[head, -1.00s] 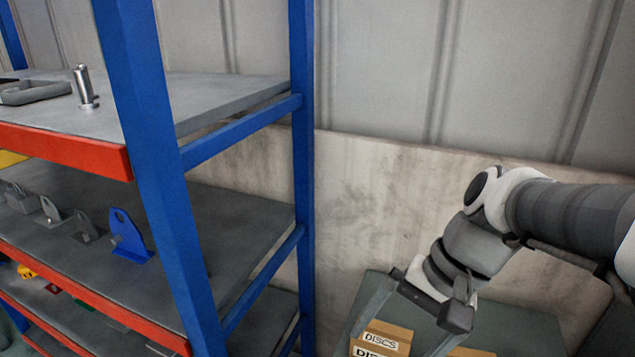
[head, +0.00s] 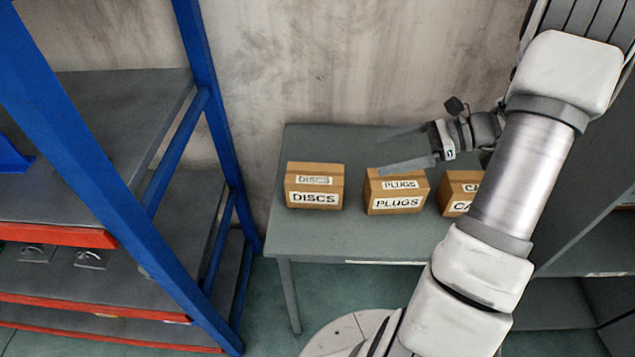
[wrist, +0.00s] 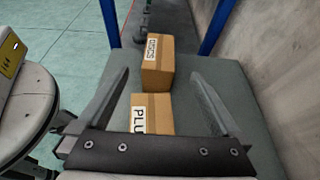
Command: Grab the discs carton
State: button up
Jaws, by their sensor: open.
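The discs carton (head: 314,187) is a brown box with white DISCS labels, upright at the left of the grey table (head: 330,238). The plugs carton (head: 397,188) stands to its right. My gripper (head: 384,152) is open and empty, above the table behind the plugs carton in the head view. In the wrist view, the discs carton (wrist: 158,62) stands beyond the fingertips, roughly between their lines. The plugs carton (wrist: 151,113) is nearer and shows between the open fingers (wrist: 158,76), its lower part hidden by the gripper's base.
A third carton (head: 458,190) stands right of the plugs carton, partly hidden by my arm. A blue-posted shelf rack (head: 215,110) is left of the table. A stained wall (head: 330,60) is behind. The table's front left is clear.

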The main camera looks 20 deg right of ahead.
jog(key=shift+w+f, duration=0.1)
jog(key=shift+f, duration=0.2)
jog(key=b, duration=0.3)
send_near(317, 173)
jog(key=x, duration=0.5)
jog(key=shift+w+a, duration=0.15)
jog(key=shift+a, duration=0.05)
jog(key=b+x, duration=0.2)
jog(key=x, duration=0.3)
jog(key=shift+a+f, duration=0.1)
jog(key=shift+f, duration=0.05)
jog(key=shift+c, duration=0.3)
